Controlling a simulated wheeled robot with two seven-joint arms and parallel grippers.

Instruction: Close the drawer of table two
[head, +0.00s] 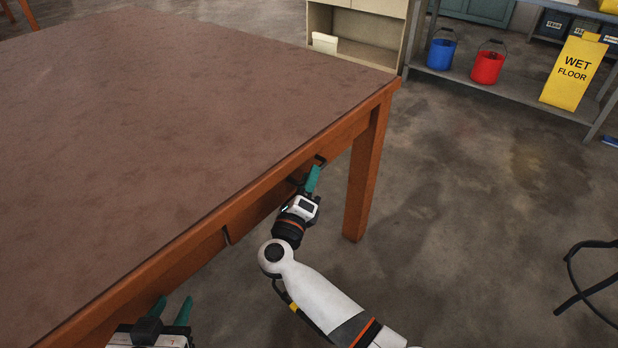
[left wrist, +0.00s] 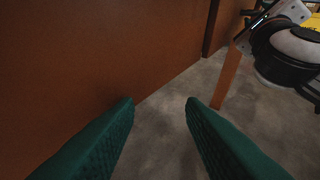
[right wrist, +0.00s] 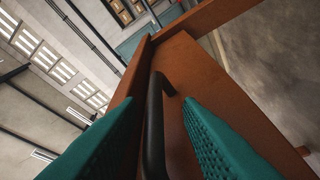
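The table (head: 200,80) has a brown top and an orange-brown wooden frame. Its drawer front (head: 262,208) is in the near long side, left of the corner leg. It looks nearly flush; I cannot tell whether a small gap stands open. A black bar handle (right wrist: 155,125) is on the drawer front. My right gripper (head: 312,178) is at this handle; in the right wrist view its fingers (right wrist: 162,103) stand apart, one on each side of the bar. My left gripper (head: 172,305) is open and empty beside the table's side, further left; its parted fingers (left wrist: 160,102) point along the wood.
The table leg (head: 367,175) stands just right of my right gripper. A beige shelf unit (head: 358,50), a rack with a blue bucket (head: 441,50) and a red bucket (head: 487,65), and a yellow wet-floor sign (head: 573,72) stand behind. The floor right of the table is mostly clear.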

